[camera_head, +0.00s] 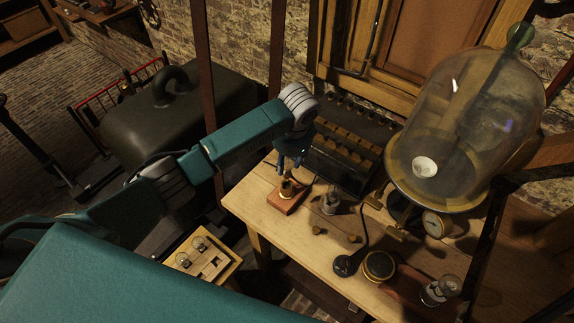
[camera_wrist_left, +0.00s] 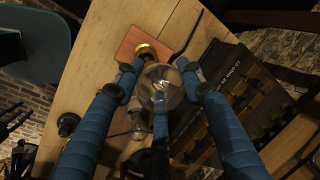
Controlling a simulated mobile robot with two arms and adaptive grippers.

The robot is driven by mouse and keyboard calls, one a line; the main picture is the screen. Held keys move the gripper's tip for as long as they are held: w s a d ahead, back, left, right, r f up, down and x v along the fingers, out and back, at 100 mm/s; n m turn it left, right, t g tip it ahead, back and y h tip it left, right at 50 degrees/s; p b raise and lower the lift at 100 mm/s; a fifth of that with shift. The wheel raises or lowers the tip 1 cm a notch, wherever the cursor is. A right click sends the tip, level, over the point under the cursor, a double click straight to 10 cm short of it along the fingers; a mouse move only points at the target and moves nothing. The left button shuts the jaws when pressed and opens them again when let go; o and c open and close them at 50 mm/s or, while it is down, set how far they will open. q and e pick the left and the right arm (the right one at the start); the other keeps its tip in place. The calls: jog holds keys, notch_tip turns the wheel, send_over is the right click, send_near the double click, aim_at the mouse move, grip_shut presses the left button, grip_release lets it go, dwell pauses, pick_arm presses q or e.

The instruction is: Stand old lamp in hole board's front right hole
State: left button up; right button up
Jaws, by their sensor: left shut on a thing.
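My left gripper (camera_head: 291,163) is shut on the old lamp, a clear glass bulb (camera_wrist_left: 160,88), which sits between its fingertips in the left wrist view. Below it is a brass socket (camera_head: 287,188) on a red-brown wooden block (camera_head: 285,205), also in the wrist view (camera_wrist_left: 130,43). The lamp seems to be at the socket; whether it is still seated in it I cannot tell. The pale hole board (camera_head: 232,262) is at the lower left of the head view, with bulbs (camera_head: 198,243) in its left and back parts and dark openings toward the front right. My right gripper is not in view.
On the workbench (camera_head: 262,217) another bulb (camera_head: 330,202) stands right of the block. A black cabled device (camera_head: 345,265), a round brass-rimmed piece (camera_head: 379,266) and a large glass bell jar (camera_head: 470,110) lie farther right. A dark rack (camera_head: 340,160) stands behind.

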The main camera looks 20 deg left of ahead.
pick_arm(q)
jog(key=shift+r, duration=0.65)
